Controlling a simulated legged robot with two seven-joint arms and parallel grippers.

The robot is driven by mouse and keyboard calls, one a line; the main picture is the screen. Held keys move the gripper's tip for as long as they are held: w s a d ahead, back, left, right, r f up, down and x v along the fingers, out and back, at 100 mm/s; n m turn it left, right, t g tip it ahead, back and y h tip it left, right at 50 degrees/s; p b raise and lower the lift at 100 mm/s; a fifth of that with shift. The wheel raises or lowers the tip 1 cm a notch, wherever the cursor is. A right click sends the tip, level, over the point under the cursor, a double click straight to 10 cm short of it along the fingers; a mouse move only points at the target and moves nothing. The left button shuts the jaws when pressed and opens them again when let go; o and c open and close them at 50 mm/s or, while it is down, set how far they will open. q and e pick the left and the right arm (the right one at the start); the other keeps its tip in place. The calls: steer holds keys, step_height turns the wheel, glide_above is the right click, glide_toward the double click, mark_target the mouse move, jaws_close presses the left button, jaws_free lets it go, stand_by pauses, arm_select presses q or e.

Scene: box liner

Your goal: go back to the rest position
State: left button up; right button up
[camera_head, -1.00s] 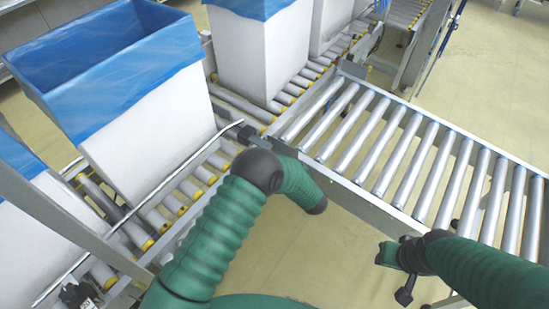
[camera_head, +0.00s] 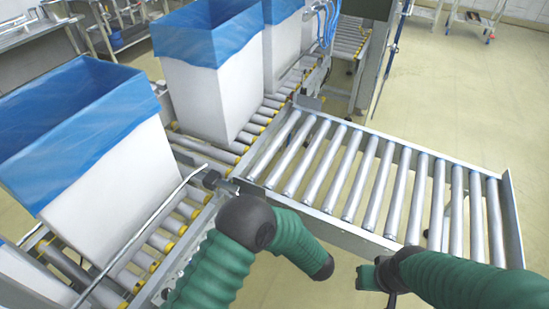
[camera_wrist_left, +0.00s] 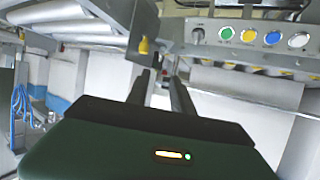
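My left arm's black elbow (camera_head: 246,222) and green links show at the lower middle of the head view; its gripper does not show there. In the left wrist view, my left gripper (camera_wrist_left: 162,78) has two dark fingers apart, with nothing between them. My right arm (camera_head: 460,282) comes in from the right, bent over the floor by the roller table. A small dark green end part (camera_head: 368,277) shows at its tip, but I cannot make out fingers. White boxes with blue liners, one at the left (camera_head: 105,185) and one behind it (camera_head: 205,95), stand on the conveyor.
A roller table (camera_head: 345,185) with metal side rails runs to the right, just beyond both arms. A bent metal guide rail (camera_head: 150,225) edges the box conveyor. In the left wrist view, a panel of coloured buttons (camera_wrist_left: 265,35) lies beyond the fingers. Open floor (camera_head: 480,100) is at the right.

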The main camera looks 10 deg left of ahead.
arm_select(q)
steer(key=w+d+r+m+t+h+p, duration=0.1)
steer(key=w+r+m+t+h+p, duration=0.15)
steer(key=w+r+h, duration=0.35)
steer(key=s+a+r+m+g+h+p, duration=0.1)
steer(key=s+r+m+g+h+p, duration=0.25)
steer(key=r, duration=0.45)
steer(key=s+a+g, duration=0.2)
steer(key=s+a, duration=0.2)
steer(key=s, duration=0.3)
steer(key=s+a+r+m+g+p, duration=0.1)
steer(key=s+a+g, duration=0.1)
steer(key=s, duration=0.6)
steer(key=s+a+r+m+g+p, duration=0.1)
steer(key=s+a+g, duration=0.1)
steer(key=s+a, duration=0.3)
steer(key=shift+s+a, duration=0.35)
steer(key=shift+s, duration=0.8)
steer(key=shift+a+y, duration=0.2)
steer(key=shift+y, duration=0.05)
steer(key=shift+d, duration=0.15)
